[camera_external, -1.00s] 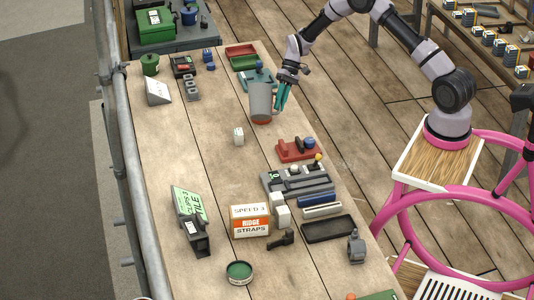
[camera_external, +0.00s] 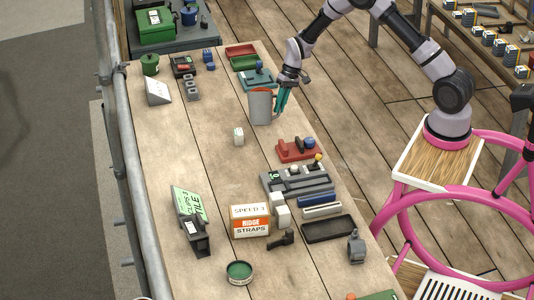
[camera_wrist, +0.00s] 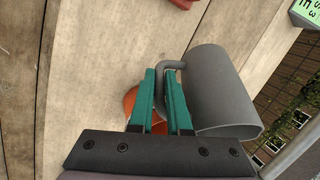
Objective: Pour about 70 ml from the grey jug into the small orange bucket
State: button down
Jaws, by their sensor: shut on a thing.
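The grey jug (camera_external: 261,109) is held by its handle above the table. In the wrist view the jug (camera_wrist: 218,88) lies to the right of my fingers, with its handle between the teal fingertips. My gripper (camera_external: 282,99) is shut on that handle; it also shows in the wrist view (camera_wrist: 167,88). The small orange bucket (camera_wrist: 130,101) shows partly in the wrist view, mostly hidden behind my fingers. In the external view the jug covers nearly all of the bucket, with only thin orange edges visible. No liquid or stream is visible.
A red tray with items (camera_external: 298,150) is to the right. A teal device (camera_external: 257,79) and green and red trays (camera_external: 243,62) lie behind. Bare table is to the left.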

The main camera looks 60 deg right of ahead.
jog(key=shift+s+a+f+t+h, duration=0.2)
jog(key=shift+a+f+h, duration=0.2)
jog(key=shift+f, duration=0.25)
jog(key=shift+s+a+f+t+h, duration=0.1)
jog(key=shift+a+f+t+h, duration=0.15)
jog(key=shift+f+h, duration=0.3)
jog(key=shift+a+f+h, duration=0.1)
jog(key=shift+f+h, duration=0.1)
jog(key=shift+h, duration=0.05)
jog(key=shift+s+a+n+t+h, duration=0.35)
jog(key=shift+t+h, duration=0.3)
jog(key=shift+h, duration=0.25)
jog(key=shift+a+t+h, duration=0.2)
jog(key=shift+t+h, duration=0.1)
jog(key=shift+h, duration=0.2)
jog(key=shift+r, duration=0.1)
